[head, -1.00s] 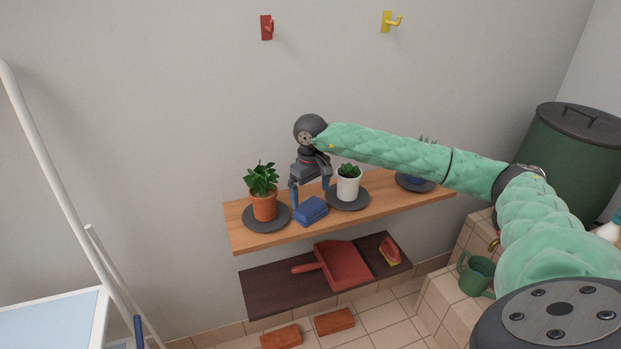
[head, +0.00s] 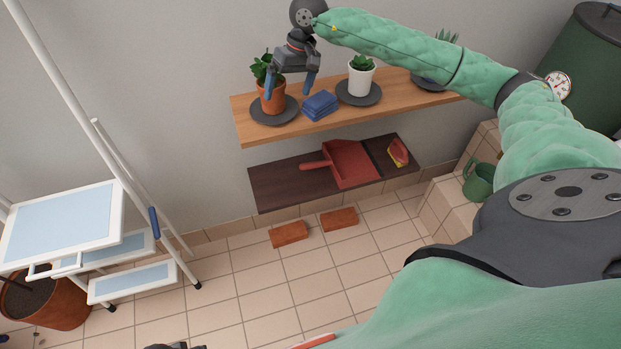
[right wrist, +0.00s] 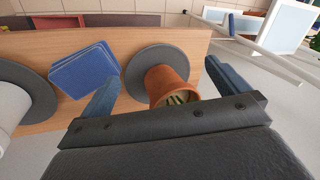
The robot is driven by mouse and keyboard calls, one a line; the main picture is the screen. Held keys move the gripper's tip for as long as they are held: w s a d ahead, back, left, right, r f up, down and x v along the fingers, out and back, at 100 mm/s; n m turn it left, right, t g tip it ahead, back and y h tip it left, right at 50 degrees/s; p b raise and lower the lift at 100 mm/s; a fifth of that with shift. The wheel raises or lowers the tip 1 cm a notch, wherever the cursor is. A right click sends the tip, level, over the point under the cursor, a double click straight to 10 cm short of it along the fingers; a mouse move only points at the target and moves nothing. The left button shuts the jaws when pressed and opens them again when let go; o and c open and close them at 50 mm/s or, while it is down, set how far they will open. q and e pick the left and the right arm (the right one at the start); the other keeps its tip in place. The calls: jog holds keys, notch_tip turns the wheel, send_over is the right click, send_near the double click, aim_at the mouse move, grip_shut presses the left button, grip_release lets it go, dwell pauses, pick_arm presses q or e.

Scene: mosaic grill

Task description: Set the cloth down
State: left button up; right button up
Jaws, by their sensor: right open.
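The cloth (head: 320,105) is a folded blue pad lying on the upper wooden shelf (head: 400,103), between two dark saucers. It also shows in the right wrist view (right wrist: 84,71), flat on the wood. My right gripper (head: 288,90) is open and empty, above and to the left of the cloth, in front of the terracotta pot (head: 273,99). In the right wrist view its blue fingers are spread, with the pot (right wrist: 168,85) showing between them and the cloth outside them. My left gripper cannot be made out; only a dark part shows at the bottom edge of the head view.
A white potted plant (head: 361,80) stands on a saucer right of the cloth. The lower shelf (head: 275,187) holds a red dustpan (head: 352,165) and a brush. A white stepladder (head: 120,220) stands left. Two bricks (head: 289,234) lie on the tiled floor. A green watering can (head: 479,183) stands right.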

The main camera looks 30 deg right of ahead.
jog(key=s+a+r+m+t+y, duration=0.1)
jog(key=s+a+m+t+y, duration=0.15)
jog(key=a+m+y, duration=0.9)
jog(key=s+a+r+m+t+y, duration=0.2)
jog(key=a+m+t+y, duration=0.35)
jog(key=a, duration=1.05)
jog(key=s+d+f+n+t+h, duration=0.3)
jog(key=d+f+n+h, duration=0.2)
jog(key=f+n+h, duration=0.8)
jog(key=s+d+f+n+t+h, duration=0.3)
jog(key=d+f+n+h, duration=0.35)
jog(key=n, duration=1.15)
jog(key=s+f+m+g, duration=0.4)
jog(key=s+f, duration=0.1)
jog(key=s, duration=0.4)
jog(key=s+a+f+m+g, duration=0.1)
jog(key=s+f+m+g, duration=0.3)
jog(key=s, duration=0.6)
jog(key=s+f+m+g, duration=0.4)
jog(key=s+f+g, duration=0.1)
jog(key=s, duration=0.4)
jog(key=shift+s+a+f+m, duration=0.3)
jog(key=shift+s+a+f, duration=0.1)
jog(key=shift+f, duration=0.4)
